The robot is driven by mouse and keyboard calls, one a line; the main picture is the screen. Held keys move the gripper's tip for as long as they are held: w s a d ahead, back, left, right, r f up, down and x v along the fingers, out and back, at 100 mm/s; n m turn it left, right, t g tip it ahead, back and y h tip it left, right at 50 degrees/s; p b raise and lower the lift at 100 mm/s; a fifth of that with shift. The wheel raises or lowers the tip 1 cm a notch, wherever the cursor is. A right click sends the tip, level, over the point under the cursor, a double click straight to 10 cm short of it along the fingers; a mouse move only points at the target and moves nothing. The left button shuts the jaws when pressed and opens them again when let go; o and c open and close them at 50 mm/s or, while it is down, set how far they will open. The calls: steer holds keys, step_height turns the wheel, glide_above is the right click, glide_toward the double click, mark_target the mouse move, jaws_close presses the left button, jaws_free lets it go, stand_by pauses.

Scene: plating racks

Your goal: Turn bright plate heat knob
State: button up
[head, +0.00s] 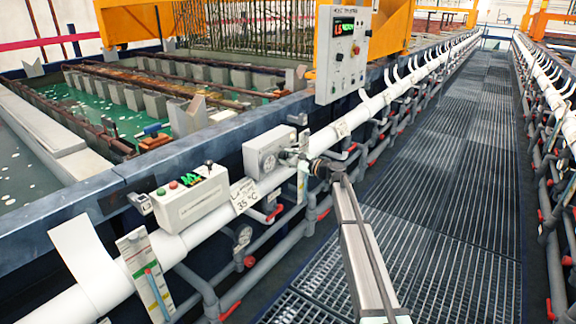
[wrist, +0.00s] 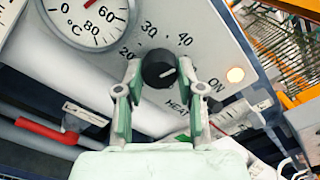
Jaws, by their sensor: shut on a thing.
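The heat knob (wrist: 157,74) is round and black, with a light pointer mark on its right side, in the wrist view. It sits on a pale panel (wrist: 215,50) printed 20, 30, 40, ON and HEAT. My gripper (wrist: 160,66) has a green-padded finger on each side of the knob and is shut on it. In the head view my gripper (head: 303,156) reaches the right side of a grey control box (head: 266,152) on the white pipe. The knob is too small to make out there.
A round dial gauge (wrist: 88,15) marked in °C is left of the knob, and a lit lamp (wrist: 235,75) is right. A white box (head: 190,204) with buttons and a 35 °C label (head: 243,196) stand nearby. A grated walkway (head: 420,190) lies clear at right.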

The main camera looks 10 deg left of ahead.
steer(key=n+b, duration=0.6)
steer(key=b, duration=0.2)
steer(key=shift+f, duration=0.2)
steer(key=n+b, duration=0.2)
steer(key=shift+r+b, duration=0.2)
steer(key=shift+b, duration=0.1)
steer(key=shift+r+n, duration=0.1)
steer(key=shift+n, duration=0.3)
steer(key=o, duration=1.1)
steer(key=shift+a, duration=0.1)
steer(key=shift+o, duration=0.2)
steer(key=v, duration=1.2)
